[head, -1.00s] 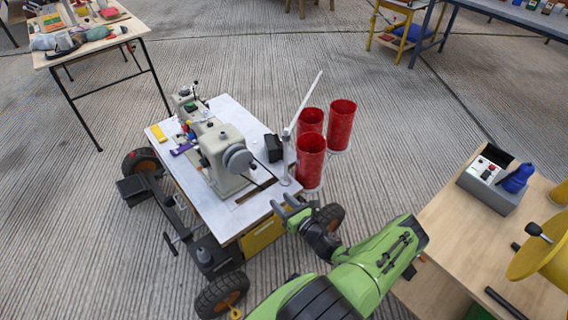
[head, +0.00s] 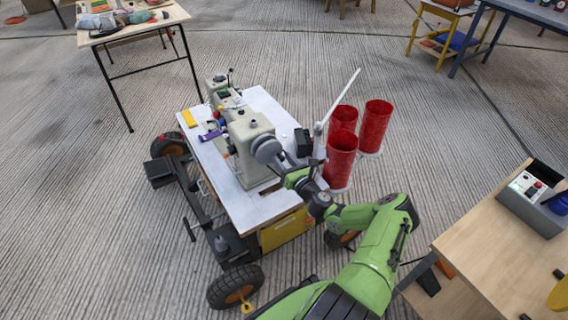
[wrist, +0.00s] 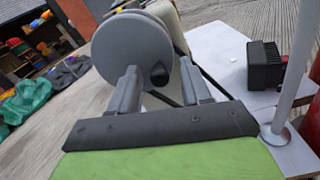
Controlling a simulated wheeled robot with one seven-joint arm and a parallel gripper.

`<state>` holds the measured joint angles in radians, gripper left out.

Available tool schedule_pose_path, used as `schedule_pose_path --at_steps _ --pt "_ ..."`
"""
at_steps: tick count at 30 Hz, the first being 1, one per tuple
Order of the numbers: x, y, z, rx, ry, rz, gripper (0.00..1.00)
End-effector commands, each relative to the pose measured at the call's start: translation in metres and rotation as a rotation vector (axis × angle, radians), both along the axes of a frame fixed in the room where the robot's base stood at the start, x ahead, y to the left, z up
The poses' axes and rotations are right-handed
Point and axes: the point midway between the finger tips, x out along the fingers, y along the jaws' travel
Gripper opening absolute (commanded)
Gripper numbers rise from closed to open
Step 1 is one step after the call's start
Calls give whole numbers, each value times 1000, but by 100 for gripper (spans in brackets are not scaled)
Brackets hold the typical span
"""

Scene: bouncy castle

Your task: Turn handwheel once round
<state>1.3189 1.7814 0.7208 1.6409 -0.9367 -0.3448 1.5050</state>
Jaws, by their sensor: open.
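The grey round handwheel (head: 266,149) sits on the right end of the beige sewing machine (head: 247,150), which stands on a white-topped wheeled table (head: 245,212). In the wrist view the handwheel (wrist: 132,55) is large, straight ahead, with a dark knob (wrist: 159,74) low on its right side. My gripper (head: 281,157) is at the wheel in the head view. In the wrist view its two grey fingers (wrist: 158,80) are open, with the knob between their tips. I cannot tell whether either finger touches the knob or wheel.
Three red thread cones (head: 344,158) and a pale upright post (head: 321,138) stand just right of my gripper. A black box (wrist: 266,66) is on the tabletop at right. A wooden bench (head: 500,245) is at right. Open floor (head: 100,210) lies left.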

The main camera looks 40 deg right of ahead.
Motion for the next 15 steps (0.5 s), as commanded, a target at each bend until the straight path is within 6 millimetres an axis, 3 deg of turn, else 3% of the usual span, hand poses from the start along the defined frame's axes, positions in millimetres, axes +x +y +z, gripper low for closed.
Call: schedule_pose_path --at_steps 6,15 --pt "1 0 0 0 1 0 48" --pt "0 0 0 0 1 0 2"
